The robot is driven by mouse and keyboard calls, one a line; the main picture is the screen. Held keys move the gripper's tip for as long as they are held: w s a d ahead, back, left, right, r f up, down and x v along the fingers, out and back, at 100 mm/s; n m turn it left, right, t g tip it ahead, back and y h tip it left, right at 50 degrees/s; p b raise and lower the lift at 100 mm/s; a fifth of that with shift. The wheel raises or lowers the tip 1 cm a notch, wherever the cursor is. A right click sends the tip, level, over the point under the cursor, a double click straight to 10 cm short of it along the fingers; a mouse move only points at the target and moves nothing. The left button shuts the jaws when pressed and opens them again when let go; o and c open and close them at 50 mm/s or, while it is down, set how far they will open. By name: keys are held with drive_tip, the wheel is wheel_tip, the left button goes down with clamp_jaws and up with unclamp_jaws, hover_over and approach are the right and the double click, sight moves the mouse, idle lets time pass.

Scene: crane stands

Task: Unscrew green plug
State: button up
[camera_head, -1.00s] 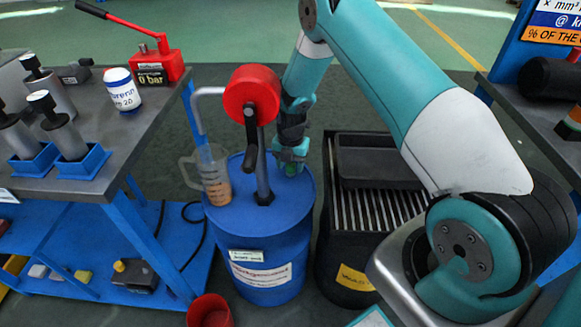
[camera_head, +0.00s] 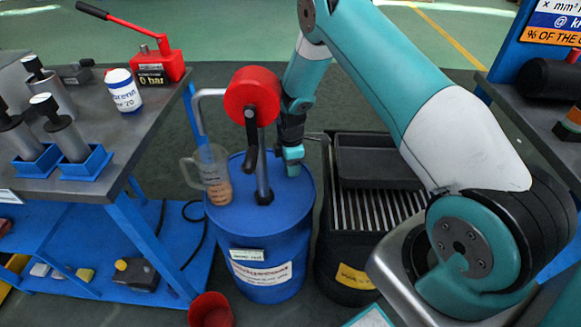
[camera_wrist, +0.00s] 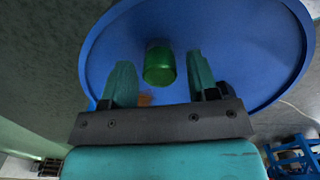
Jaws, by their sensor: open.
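The green plug (camera_wrist: 160,65) stands on the blue drum's top (camera_wrist: 255,50) in the wrist view. It sits between my gripper's (camera_wrist: 158,80) two teal fingers, with a gap on each side. The fingers are open and nothing is held. In the head view my gripper (camera_head: 292,164) points down at the right side of the drum (camera_head: 262,225), close above its lid. The plug is hidden there by my gripper.
A pump with a red round head (camera_head: 252,94) rises from the drum beside my gripper. A measuring jug (camera_head: 213,178) is at the drum's left. A black grated stand (camera_head: 375,210) is on the right. A red bucket (camera_head: 210,310) stands in front.

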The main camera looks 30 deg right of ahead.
drive_tip(key=m, duration=0.7)
drive_tip(key=shift+m, duration=0.4)
drive_tip(key=m, duration=0.3)
drive_tip(key=shift+m+p, duration=0.3)
drive_tip(key=shift+p, duration=0.05)
drive_tip(key=m, duration=0.4)
clamp_jaws()
drive_tip(key=shift+r, duration=0.15)
